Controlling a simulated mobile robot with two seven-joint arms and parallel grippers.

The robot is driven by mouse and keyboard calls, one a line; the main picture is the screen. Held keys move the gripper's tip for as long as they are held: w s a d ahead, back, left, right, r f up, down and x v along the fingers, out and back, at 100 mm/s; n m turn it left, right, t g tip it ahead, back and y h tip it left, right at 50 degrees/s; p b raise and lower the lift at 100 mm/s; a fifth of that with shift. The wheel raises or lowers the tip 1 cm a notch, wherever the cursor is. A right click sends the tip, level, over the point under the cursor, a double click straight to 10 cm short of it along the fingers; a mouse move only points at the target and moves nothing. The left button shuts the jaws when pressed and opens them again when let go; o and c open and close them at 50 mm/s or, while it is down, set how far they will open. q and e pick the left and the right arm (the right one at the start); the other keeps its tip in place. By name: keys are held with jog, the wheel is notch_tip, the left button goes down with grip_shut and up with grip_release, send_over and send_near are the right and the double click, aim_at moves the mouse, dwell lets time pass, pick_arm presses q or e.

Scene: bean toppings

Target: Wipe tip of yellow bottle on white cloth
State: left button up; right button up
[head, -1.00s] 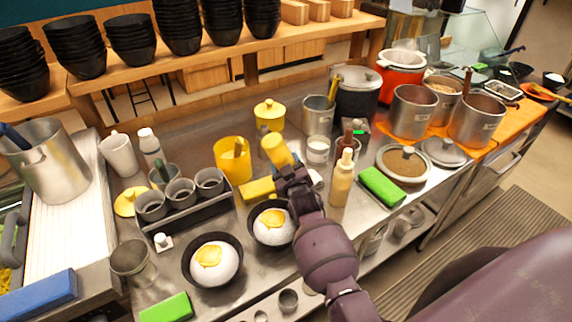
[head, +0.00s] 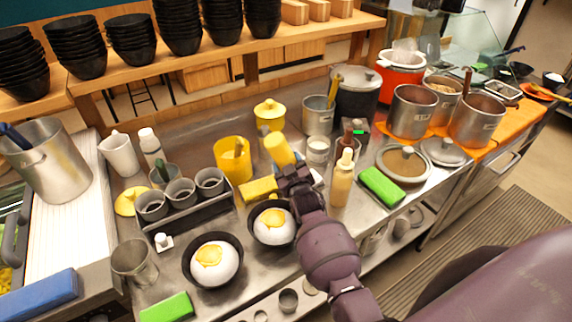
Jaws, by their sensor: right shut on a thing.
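My right gripper (head: 289,172) is shut on a yellow bottle (head: 278,150) above the middle of the counter. The bottle is tilted, with its wide end up and to the left. Its lower end and tip are hidden by the gripper. A small white patch (head: 319,179), perhaps the white cloth, shows just right of the gripper and is mostly covered by my arm. I cannot tell whether the tip touches it. My left gripper is not in view.
Two black bowls with white, yellow-topped food (head: 213,262) stand in front. A yellow block (head: 258,189) lies left of the gripper. A yellow container (head: 233,158), a pale yellow squeeze bottle (head: 342,180) and a green block (head: 381,186) crowd the metal counter (head: 205,125).

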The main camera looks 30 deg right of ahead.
jog(key=shift+w+d+f, duration=0.1)
jog(key=shift+d, duration=2.2)
notch_tip(320, 180, up, 6)
jog(key=p, duration=0.1)
jog(key=shift+w, duration=0.1)
